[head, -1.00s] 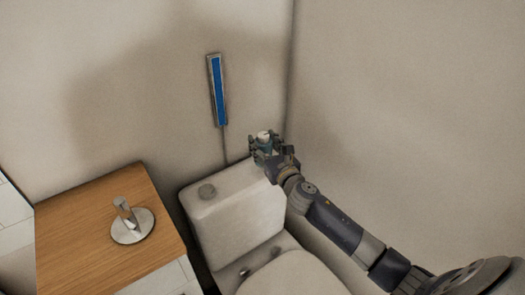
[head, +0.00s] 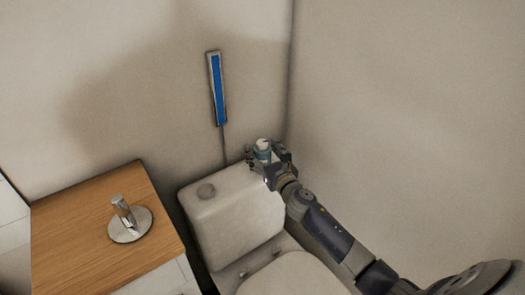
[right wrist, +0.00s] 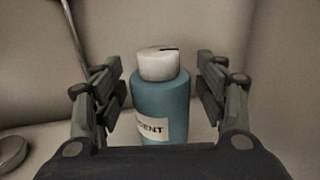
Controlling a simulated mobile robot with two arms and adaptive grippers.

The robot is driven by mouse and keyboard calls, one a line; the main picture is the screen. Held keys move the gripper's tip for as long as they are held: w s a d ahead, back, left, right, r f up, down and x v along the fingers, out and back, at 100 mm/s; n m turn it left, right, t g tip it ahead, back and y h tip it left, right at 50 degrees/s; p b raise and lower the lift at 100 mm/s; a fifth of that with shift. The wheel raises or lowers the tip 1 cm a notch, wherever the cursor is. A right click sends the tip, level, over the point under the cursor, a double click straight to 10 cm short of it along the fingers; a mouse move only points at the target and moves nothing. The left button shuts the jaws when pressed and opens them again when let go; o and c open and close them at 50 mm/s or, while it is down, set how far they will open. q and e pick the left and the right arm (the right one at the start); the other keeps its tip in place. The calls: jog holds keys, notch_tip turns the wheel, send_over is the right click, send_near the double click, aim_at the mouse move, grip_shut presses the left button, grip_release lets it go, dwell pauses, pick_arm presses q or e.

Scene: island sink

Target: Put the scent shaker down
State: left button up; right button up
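The scent shaker (head: 263,148) is a teal bottle with a white cap and a pale label. It is upright at the right end of the toilet tank's lid (head: 232,190) and appears to stand on it; its base is hidden. In the right wrist view the shaker (right wrist: 160,95) sits between the two fingers of my right gripper (right wrist: 162,90), with a gap showing on each side. My right gripper (head: 265,158) is open around the shaker in the head view. My left gripper is not in view.
A round button (head: 206,191) is on the left part of the lid. A wooden-topped cabinet (head: 75,240) at left carries a metal holder (head: 129,222). A blue panel (head: 216,88) hangs on the back wall. The right wall (head: 410,120) is close to my arm.

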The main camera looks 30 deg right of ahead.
jog(key=shift+r, duration=0.1)
jog(key=shift+r, duration=0.2)
jog(key=s, duration=1.2)
jog(key=shift+a, duration=0.35)
